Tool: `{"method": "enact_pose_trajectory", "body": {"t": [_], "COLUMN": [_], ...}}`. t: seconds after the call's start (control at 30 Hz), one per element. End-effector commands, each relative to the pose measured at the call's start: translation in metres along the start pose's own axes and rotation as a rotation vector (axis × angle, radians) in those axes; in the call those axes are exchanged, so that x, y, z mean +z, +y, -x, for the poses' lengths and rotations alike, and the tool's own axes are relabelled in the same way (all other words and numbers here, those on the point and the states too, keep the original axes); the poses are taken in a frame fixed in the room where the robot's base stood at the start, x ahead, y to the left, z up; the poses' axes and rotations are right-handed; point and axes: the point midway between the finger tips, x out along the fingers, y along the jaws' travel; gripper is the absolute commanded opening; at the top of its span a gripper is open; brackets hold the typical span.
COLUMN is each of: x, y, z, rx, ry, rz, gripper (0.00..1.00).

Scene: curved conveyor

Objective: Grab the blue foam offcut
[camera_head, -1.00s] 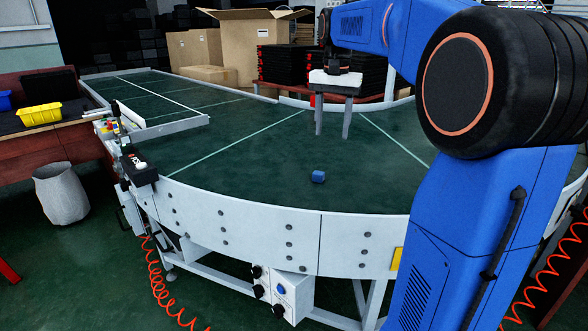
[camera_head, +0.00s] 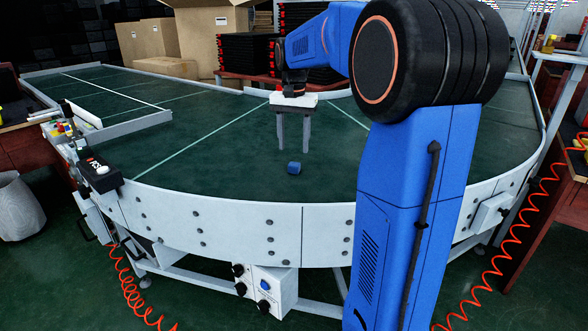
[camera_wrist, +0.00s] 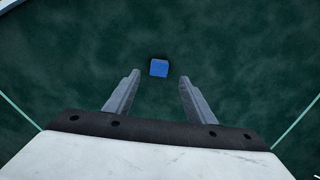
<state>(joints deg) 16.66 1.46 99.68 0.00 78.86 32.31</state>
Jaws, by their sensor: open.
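The blue foam offcut (camera_head: 294,168) is a small blue block lying on the dark green belt of the curved conveyor (camera_head: 210,165), toward its near side. In the wrist view the offcut (camera_wrist: 159,68) lies a little beyond the fingertips, centred roughly between them. My gripper (camera_head: 293,150) hangs above the belt with its two grey fingers pointing down, just behind the offcut in the head view. In the wrist view my gripper (camera_wrist: 158,80) is open, with nothing between its fingers. The offcut is fully visible and apart from the fingers.
A white side wall (camera_head: 240,222) with bolts borders the near edge of the belt. A black control box (camera_head: 97,170) sits on the left rim. Cardboard boxes (camera_head: 207,35) and stacked black trays (camera_head: 305,30) stand behind the conveyor. The belt around the offcut is clear.

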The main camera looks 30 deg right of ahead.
Motion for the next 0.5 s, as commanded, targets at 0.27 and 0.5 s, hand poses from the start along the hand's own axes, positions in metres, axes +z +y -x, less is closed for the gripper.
{"method": "enact_pose_trajectory", "body": {"t": [0.27, 0.5], "x": [0.0, -0.001], "y": [0.0, 0.002], "z": [-0.019, -0.05], "rx": [0.001, 0.001], "ry": [-0.001, -0.002], "rz": [0.0, 0.0], "gripper": [0.5, 0.5]}}
